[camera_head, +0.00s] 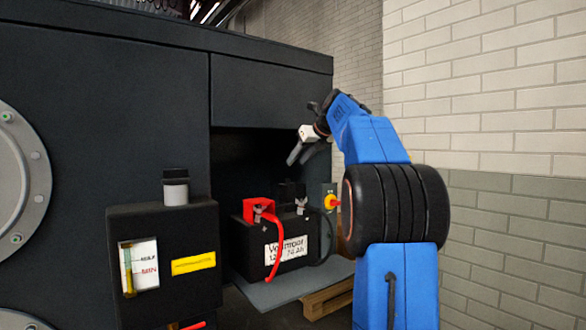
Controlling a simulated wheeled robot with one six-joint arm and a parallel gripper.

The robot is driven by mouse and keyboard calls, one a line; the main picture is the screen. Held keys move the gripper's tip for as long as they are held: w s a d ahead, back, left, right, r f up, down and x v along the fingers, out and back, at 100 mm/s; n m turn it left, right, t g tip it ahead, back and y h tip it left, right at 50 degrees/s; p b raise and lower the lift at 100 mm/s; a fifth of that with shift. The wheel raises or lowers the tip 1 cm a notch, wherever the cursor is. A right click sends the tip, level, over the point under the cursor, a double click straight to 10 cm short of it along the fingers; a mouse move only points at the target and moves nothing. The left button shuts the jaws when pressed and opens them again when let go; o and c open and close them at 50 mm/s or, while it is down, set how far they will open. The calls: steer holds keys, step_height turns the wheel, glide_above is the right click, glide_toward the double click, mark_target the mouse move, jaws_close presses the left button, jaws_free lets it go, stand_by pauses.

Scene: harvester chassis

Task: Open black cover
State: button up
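A black battery (268,244) with a white label stands in the dark recess of the chassis. A small black block on the right part of its top (290,190) looks like the black cover; its exact position, open or closed, is unclear against the dark recess. A red cover (258,208) sits on the left part of the battery top. My gripper (296,161) is above the black cover, apart from it in the picture. Its two grey fingers look spread, with nothing between them. My blue arm comes in from the right.
The battery rests on a grey plate (275,291) above a wooden pallet (327,299). A red and yellow switch (331,201) is right of the battery. A black reservoir box (166,262) juts out at left. A dark panel overhangs the recess.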

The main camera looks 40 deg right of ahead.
steer(key=v, duration=0.9)
steer(key=shift+w, duration=0.1)
